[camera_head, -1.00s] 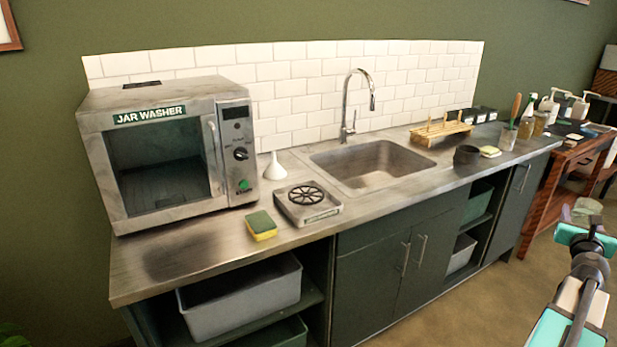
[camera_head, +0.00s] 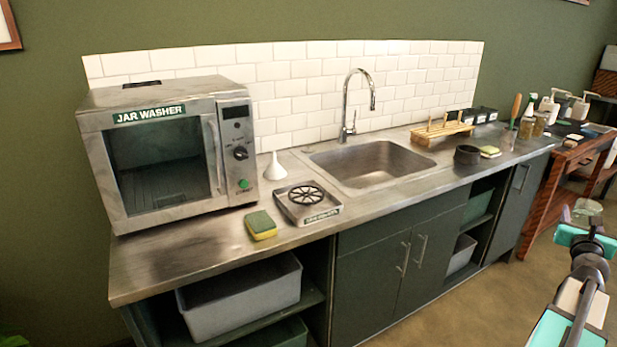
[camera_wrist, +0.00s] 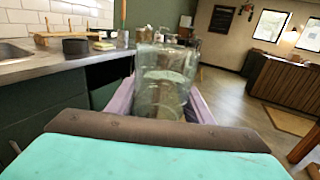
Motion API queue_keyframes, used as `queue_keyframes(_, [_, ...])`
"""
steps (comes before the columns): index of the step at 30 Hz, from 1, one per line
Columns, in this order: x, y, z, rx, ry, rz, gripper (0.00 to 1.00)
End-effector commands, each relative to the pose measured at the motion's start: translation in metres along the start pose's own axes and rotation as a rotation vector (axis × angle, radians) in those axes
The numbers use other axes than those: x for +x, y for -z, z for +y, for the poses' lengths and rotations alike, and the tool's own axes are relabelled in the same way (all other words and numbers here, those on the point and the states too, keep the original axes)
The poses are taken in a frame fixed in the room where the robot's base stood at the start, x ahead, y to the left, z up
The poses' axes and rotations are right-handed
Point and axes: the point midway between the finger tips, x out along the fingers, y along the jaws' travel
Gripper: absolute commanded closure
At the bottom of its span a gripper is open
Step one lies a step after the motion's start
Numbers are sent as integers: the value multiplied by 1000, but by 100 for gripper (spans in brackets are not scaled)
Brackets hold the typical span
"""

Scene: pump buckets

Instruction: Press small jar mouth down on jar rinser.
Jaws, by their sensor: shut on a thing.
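The jar rinser (camera_head: 323,216) is a low square metal unit with a round spoked grate. It sits on the counter in the head view, between the sponge and the sink. My gripper (camera_wrist: 163,106) is shut on a clear glass jar (camera_wrist: 168,75), with lilac fingers on either side of it in the wrist view. The jar also shows faintly at the right edge of the head view (camera_head: 588,208), beyond the counter front and far from the rinser. I cannot tell which way its mouth faces.
On the counter are the jar washer (camera_head: 92,150), a yellow-green sponge (camera_head: 261,226), a white funnel (camera_head: 274,170), the sink (camera_head: 375,165) with a tall faucet (camera_head: 347,105), a dark round pot (camera_head: 467,155) and a wooden rack (camera_head: 440,131). The floor before the cabinets is clear.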

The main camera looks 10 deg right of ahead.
Motion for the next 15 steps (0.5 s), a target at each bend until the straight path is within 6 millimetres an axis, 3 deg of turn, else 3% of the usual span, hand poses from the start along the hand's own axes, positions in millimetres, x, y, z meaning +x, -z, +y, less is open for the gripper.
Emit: queue_keyframes(15, [0,7,0,0,1,0,80])
